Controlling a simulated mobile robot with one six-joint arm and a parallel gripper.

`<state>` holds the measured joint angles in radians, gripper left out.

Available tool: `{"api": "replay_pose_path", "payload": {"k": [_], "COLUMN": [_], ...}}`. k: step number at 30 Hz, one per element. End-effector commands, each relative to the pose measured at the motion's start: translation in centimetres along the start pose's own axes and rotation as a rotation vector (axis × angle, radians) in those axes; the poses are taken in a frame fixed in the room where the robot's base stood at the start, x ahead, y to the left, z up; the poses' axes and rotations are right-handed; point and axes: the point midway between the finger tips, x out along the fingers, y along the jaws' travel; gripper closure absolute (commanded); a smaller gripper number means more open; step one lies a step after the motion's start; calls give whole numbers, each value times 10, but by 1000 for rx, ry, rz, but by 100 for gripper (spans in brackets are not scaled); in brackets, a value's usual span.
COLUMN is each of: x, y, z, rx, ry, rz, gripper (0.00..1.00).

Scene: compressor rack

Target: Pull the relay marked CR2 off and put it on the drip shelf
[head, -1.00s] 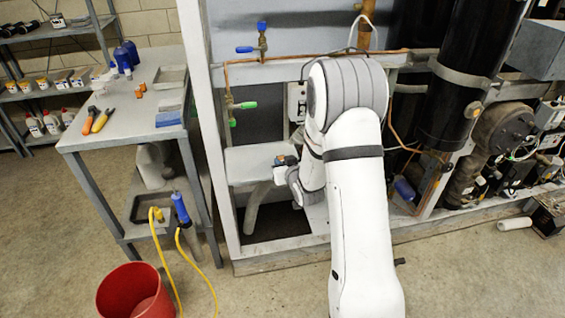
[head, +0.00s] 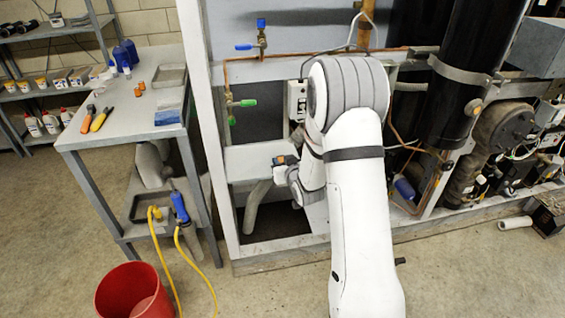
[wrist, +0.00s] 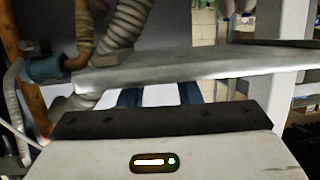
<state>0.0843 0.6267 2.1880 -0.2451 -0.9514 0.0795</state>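A pale shelf (head: 250,158), which I take for the drip shelf, sits inside the rack's left bay. It crosses the wrist view as a grey slab (wrist: 200,65). I cannot tell whether that piece is a relay. In the wrist view, two dark blue fingers (wrist: 160,95) stand apart below the shelf's edge, which hides their tips. I cannot read a CR2 mark anywhere. A light electrical box (head: 297,100) is above the shelf, partly hidden by my arm.
A corrugated hose (wrist: 125,22) and copper pipe (wrist: 82,35) are close to the shelf. A valve with a green handle (head: 247,103) is above it. A workbench (head: 130,112) with tools stands left. A red bucket (head: 133,292) is on the floor.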

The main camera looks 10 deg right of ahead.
Motion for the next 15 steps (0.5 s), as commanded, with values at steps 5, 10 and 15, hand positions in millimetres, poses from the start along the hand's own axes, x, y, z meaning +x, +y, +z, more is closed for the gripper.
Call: {"api": "replay_pose_path", "payload": {"k": [5,10,15], "x": [0,0,-4], "y": [0,0,0], "z": [0,0,0], "rx": [0,0,0], "ry": [0,0,0], "rz": [0,0,0], "gripper": [54,51,51]}}
